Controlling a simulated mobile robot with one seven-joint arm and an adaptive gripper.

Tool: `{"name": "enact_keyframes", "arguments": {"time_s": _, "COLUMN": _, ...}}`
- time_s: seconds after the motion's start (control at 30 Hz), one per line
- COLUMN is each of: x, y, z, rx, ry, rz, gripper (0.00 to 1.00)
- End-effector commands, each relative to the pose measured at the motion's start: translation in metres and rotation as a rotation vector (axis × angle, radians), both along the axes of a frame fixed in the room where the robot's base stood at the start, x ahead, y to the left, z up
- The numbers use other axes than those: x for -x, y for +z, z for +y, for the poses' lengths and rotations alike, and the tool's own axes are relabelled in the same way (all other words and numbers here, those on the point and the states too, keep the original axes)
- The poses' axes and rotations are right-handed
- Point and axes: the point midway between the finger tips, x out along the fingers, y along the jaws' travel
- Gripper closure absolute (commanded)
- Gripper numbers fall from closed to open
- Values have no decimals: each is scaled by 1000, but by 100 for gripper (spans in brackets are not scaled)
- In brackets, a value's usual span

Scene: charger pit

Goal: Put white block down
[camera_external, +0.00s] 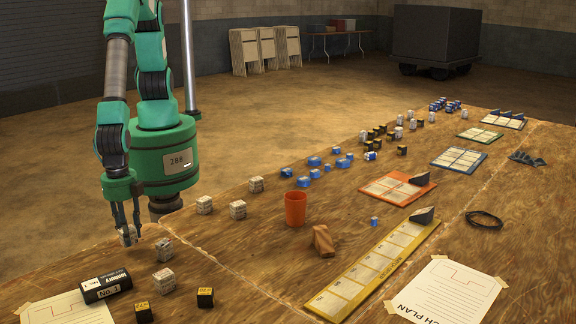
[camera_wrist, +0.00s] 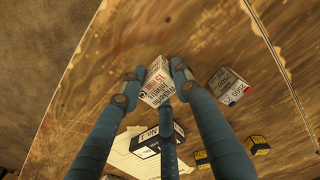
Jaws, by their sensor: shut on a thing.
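My gripper (camera_external: 127,228) is low over the near left part of the wooden table, its fingers shut on a white block (camera_external: 128,236) with dark print. In the wrist view the white block (camera_wrist: 157,82) sits between the blue fingertips of my gripper (camera_wrist: 155,85). I cannot tell whether the block touches the table. Other white printed blocks stand close by: one (camera_external: 164,250) just to the right and one (camera_external: 164,280) nearer the camera. One of them also shows in the wrist view (camera_wrist: 228,87), to the right of the held block.
More white blocks (camera_external: 204,205) stand along the table's far edge. An orange cup (camera_external: 295,208) and yellow strip (camera_external: 375,266) are to the right. Bare wood (camera_external: 240,265) lies between.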

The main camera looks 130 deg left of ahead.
Motion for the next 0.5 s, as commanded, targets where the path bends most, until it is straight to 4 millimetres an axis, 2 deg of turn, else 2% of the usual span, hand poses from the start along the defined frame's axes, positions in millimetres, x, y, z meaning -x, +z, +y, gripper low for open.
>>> {"name": "enact_keyframes", "arguments": {"time_s": 0.2, "x": 0, "y": -25, "z": 0, "rx": -1, "ry": 0, "rz": 1, "gripper": 94}}
{"name": "enact_keyframes", "arguments": {"time_s": 0.5, "x": 0, "y": -28, "z": 0, "rx": 0, "ry": 0, "rz": 0, "gripper": 94}}
